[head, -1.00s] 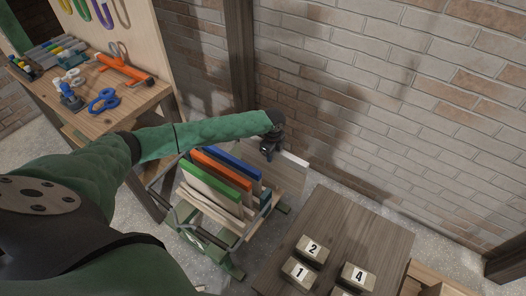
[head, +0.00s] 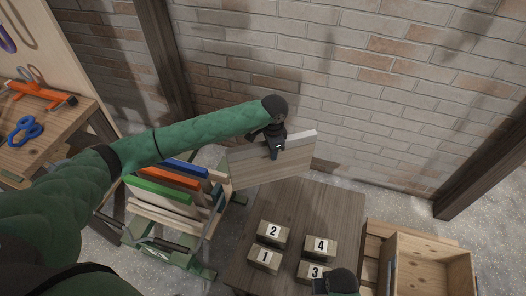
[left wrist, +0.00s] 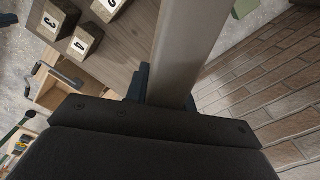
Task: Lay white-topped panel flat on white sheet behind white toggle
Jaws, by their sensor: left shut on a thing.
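My left gripper (head: 275,150) is shut on the top edge of the white-topped panel (head: 250,168). The panel is a wood-coloured board with a pale top edge, held upright above the back of a wooden table. In the left wrist view the panel (left wrist: 190,45) shows as a long pale strip running up from the dark gripper (left wrist: 160,95). A dark part, apparently my right gripper (head: 338,282), shows at the bottom edge of the head view; its jaws cannot be made out. I can make out no white sheet or white toggle.
A rack with blue (head: 185,168), orange (head: 168,178) and green (head: 158,190) topped panels stands left of the table (head: 325,205). Number blocks (head: 272,233) stand on the table. A wooden crate (head: 425,262) is at right. A brick wall is behind.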

